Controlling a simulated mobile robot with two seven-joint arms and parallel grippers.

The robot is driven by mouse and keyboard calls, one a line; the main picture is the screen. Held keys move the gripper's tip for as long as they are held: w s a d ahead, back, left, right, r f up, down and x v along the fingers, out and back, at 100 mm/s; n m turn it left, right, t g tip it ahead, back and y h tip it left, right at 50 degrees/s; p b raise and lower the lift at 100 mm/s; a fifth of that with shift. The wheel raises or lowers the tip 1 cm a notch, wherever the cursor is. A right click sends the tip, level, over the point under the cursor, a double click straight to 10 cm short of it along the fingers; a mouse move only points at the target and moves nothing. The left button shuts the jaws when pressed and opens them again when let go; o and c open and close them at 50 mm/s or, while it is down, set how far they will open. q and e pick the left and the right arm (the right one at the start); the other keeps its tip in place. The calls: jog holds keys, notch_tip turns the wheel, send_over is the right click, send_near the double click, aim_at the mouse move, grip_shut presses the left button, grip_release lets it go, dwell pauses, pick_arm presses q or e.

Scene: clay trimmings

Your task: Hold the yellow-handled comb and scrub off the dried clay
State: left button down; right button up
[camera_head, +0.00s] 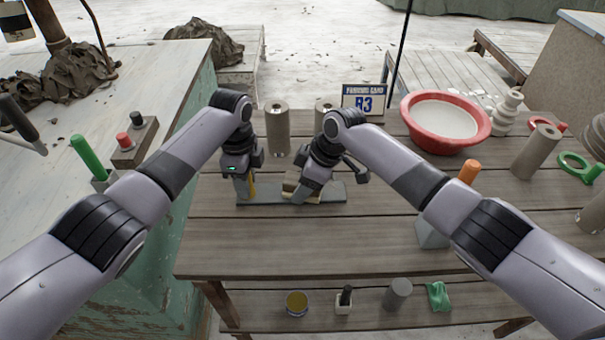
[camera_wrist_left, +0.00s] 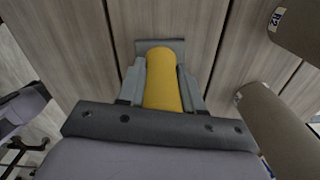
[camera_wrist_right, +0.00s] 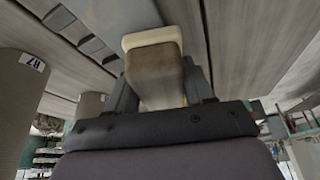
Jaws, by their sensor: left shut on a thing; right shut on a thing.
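My left gripper (camera_head: 243,188) is shut on the yellow handle of the comb (camera_wrist_left: 162,80), which shows between its fingers in the left wrist view. In the head view a strip of yellow (camera_head: 252,186) shows beside the fingers. My right gripper (camera_head: 308,186) is shut on a tan brush-like block (camera_wrist_right: 155,75) with a pale edge. Both grippers are low over a long grey strip (camera_head: 333,192) on the wooden table (camera_head: 370,235). The comb's teeth and any dried clay on them are hidden from view.
Brown cylinders (camera_head: 277,128) stand behind the grippers, near a sign (camera_head: 363,98). A red basin (camera_head: 446,120) with pale contents stands at the back right. The table's front middle is clear.

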aim_at(330, 184)
jog(key=shift+d+f, duration=0.2)
jog(key=shift+d, duration=0.85)
jog(key=shift+w+r, duration=0.2)
jog(key=shift+w, duration=0.2)
jog(key=shift+w+f, duration=0.1)
jog(key=shift+w, duration=1.5)
jog(key=shift+d, duration=0.7)
jog(key=shift+w+d, duration=0.15)
jog(key=shift+d, duration=0.05)
jog(key=shift+s+d+f, duration=0.2)
jog(key=shift+s+r, duration=0.2)
jog(key=shift+s, duration=0.5)
jog(key=shift+s+f, duration=0.15)
jog(key=shift+s, duration=0.65)
jog(key=shift+s+r, duration=0.2)
jog(key=shift+s, duration=0.2)
jog(key=shift+d+f, duration=0.15)
jog(key=shift+d, duration=0.95)
jog(key=shift+w+a+r, duration=0.1)
jog(key=shift+w+r, duration=0.05)
jog(key=shift+w, duration=0.45)
jog(key=shift+w+r, duration=0.1)
jog(key=shift+w, duration=0.45)
jog(key=shift+w+f, duration=0.15)
jog(key=shift+w, duration=0.85)
notch_tip(330, 184, up, 9)
jog(key=shift+f, duration=0.15)
